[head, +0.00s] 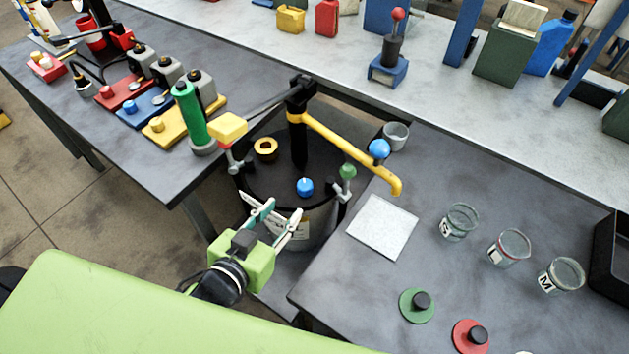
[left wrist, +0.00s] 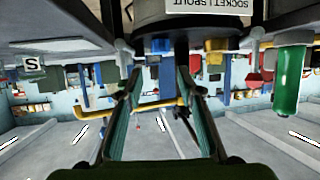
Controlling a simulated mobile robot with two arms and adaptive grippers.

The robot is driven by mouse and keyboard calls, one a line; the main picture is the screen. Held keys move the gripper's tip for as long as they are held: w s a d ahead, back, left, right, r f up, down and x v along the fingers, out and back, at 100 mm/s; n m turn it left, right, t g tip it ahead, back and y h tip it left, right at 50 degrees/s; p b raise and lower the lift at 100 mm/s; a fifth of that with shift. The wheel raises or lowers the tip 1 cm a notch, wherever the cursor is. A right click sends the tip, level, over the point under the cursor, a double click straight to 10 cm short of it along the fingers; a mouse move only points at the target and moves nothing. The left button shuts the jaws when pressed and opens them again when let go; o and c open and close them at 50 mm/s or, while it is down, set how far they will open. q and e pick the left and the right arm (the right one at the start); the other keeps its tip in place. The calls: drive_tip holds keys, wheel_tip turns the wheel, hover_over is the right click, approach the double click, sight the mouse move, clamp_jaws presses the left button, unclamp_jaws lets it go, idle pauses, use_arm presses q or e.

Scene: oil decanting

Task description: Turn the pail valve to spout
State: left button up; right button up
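The pail (head: 262,185) has a black lid and stands in the gap between two tables. A blue valve knob (head: 305,187) sits on its lid near the front edge, with a small pale mark on top. The black pump column (head: 299,140) carries a yellow spout (head: 345,147) reaching right. A label reading "SOCKET SPOUT" (left wrist: 208,6) shows in the left wrist view. My left gripper (head: 285,208) is open and empty in front of the pail, short of the knob and apart from it. My right gripper is out of view.
A green cylinder (head: 190,112) stands on the left table. On the right table are a white pad (head: 382,226), several glass beakers and a green lidded disc (head: 417,305).

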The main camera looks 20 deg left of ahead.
sight(303, 188)
use_arm(q)
drive_tip(key=p+x, duration=0.2)
drive_tip(key=x, duration=1.1)
drive_tip(key=shift+a+f, duration=0.1)
drive_tip(key=shift+a, duration=0.05)
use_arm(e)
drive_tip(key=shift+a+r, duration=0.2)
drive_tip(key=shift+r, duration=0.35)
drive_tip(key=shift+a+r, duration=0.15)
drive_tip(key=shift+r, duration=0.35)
use_arm(q)
drive_tip(key=c, duration=0.8)
